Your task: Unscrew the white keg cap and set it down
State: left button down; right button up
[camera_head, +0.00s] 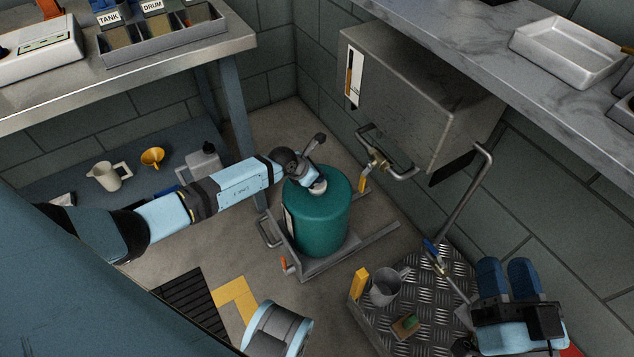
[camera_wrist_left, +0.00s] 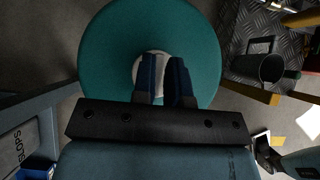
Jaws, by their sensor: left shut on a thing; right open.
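The green keg (camera_head: 318,222) stands upright on a low metal cart, and its round top (camera_wrist_left: 105,50) fills the middle of the left wrist view. The white cap (camera_head: 318,188) is at the centre of the keg's top, partly hidden by my left gripper (camera_head: 312,180). In the left wrist view the two blue fingers of my left gripper (camera_wrist_left: 165,68) are shut on the cap (camera_wrist_left: 142,68) from above. I cannot tell whether the cap is still threaded or loose. My right gripper (camera_head: 507,270) is open and empty at the lower right, away from the keg.
A treadplate platform (camera_head: 430,300) right of the keg carries a grey mug (camera_head: 386,288). A metal box (camera_head: 420,95) with a valve and pipe hangs on the wall. A sorting tray (camera_head: 165,35) stands on the left bench. A shelf (camera_head: 95,205) below holds a jug and funnel.

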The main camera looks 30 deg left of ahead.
pick_arm(q)
jog(key=shift+n+p, duration=0.4)
jog(key=shift+p, duration=0.25)
pick_arm(e)
jog(key=shift+d+r+t, duration=0.1)
jog(key=shift+r+t, duration=0.5)
jog(key=shift+r, duration=0.45)
pick_arm(q)
jog(key=c, duration=1.1)
grip_release()
pick_arm(e)
jog(key=shift+s+r, duration=0.1)
pick_arm(q)
jog(key=shift+r, duration=0.15)
pick_arm(e)
jog(key=shift+r, duration=0.1)
pick_arm(q)
notch_tip(320, 180, up, 3)
jog(key=p, duration=0.3)
pick_arm(e)
notch_tip(320, 180, up, 2)
jog(key=shift+r, duration=0.25)
pick_arm(q)
jog(key=shift+f, duration=0.2)
pick_arm(e)
jog(key=shift+f, duration=0.15)
